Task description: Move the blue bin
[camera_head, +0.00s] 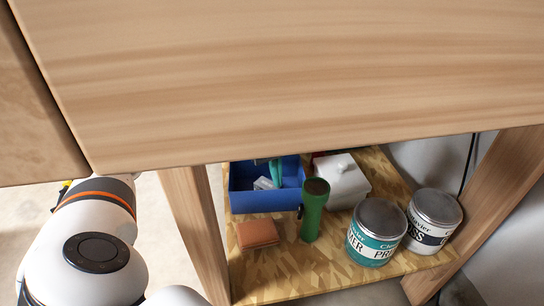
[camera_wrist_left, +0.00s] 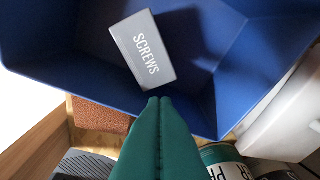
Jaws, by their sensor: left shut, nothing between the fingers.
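The blue bin (camera_head: 262,203) sits on the low wooden shelf under the tabletop, and its open top faces up. It also fills the upper part of the left wrist view (camera_wrist_left: 80,50). A grey box marked SCREWS (camera_wrist_left: 144,50) lies inside it. My left gripper (camera_wrist_left: 158,102) has its green fingers pressed together and empty, over the bin's near side beside the box. In the head view, its green fingers (camera_head: 275,170) show at the bin, while the tabletop hides most of the arm. I cannot tell if they touch the bin. My right gripper is not in view.
A green flashlight (camera_head: 314,208) stands at the bin's near right corner. A brown wallet (camera_head: 257,234) lies in front. A white container (camera_head: 341,181) and two paint cans (camera_head: 376,232) (camera_head: 432,220) stand to the right. The tabletop (camera_head: 290,80) and table legs (camera_head: 194,230) bound the space.

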